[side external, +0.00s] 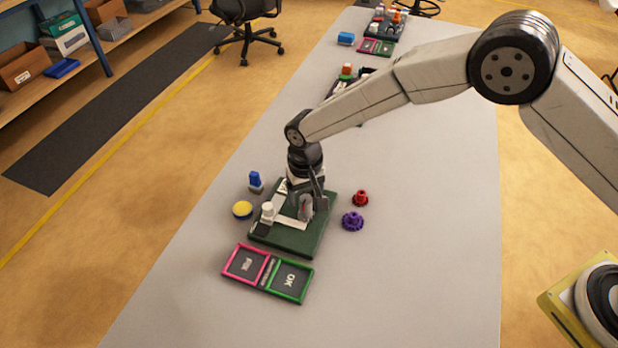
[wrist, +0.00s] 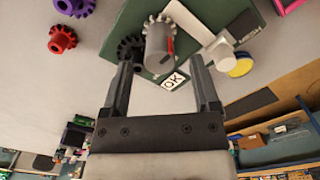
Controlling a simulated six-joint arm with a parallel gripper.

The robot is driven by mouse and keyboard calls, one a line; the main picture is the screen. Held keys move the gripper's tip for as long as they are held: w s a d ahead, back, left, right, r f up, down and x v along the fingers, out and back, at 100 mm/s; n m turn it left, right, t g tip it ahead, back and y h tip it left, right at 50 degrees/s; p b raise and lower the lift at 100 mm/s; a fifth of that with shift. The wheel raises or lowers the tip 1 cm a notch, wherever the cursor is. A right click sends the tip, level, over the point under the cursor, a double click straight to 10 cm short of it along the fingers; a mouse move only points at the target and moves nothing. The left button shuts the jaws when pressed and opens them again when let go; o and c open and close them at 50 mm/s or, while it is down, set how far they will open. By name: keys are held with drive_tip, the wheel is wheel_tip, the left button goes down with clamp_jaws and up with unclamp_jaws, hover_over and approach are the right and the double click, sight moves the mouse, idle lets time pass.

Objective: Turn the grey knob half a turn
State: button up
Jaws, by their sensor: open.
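The grey knob (wrist: 158,50) is a short cylinder with a red mark on its side, in the wrist view. It also shows in the side view (side external: 305,208), partly covered by my gripper. It stands on a dark green board (side external: 285,238). My gripper (wrist: 160,68) is open, with one finger on each side of the knob's near end and gaps visible on both sides. In the side view my gripper (side external: 312,188) points down over the board's back right part.
A white post (side external: 267,210) stands on the board. A red gear (side external: 361,198) and a purple gear (side external: 352,221) lie to the right. A yellow disc (side external: 242,209) and a blue piece (side external: 255,180) are left. A FIX/OK tray (side external: 268,273) lies in front.

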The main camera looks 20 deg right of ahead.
sight(309, 197)
drive_tip(key=shift+r, duration=3.1)
drive_tip(key=shift+d, duration=0.15)
drive_tip(key=shift+d+r, duration=0.2)
drive_tip(key=shift+d, duration=0.05)
drive_tip(key=s+d+r, duration=0.2)
drive_tip(key=d+r, duration=0.2)
drive_tip(key=d, duration=0.5)
drive_tip(key=s+d+r+t, duration=0.2)
drive_tip(key=s+d+r, duration=0.1)
drive_tip(key=s+d, duration=1.4)
drive_tip(key=shift+s+d+r+t, duration=0.15)
drive_tip(key=shift+s+r+t, duration=0.05)
drive_tip(key=shift+t, duration=0.1)
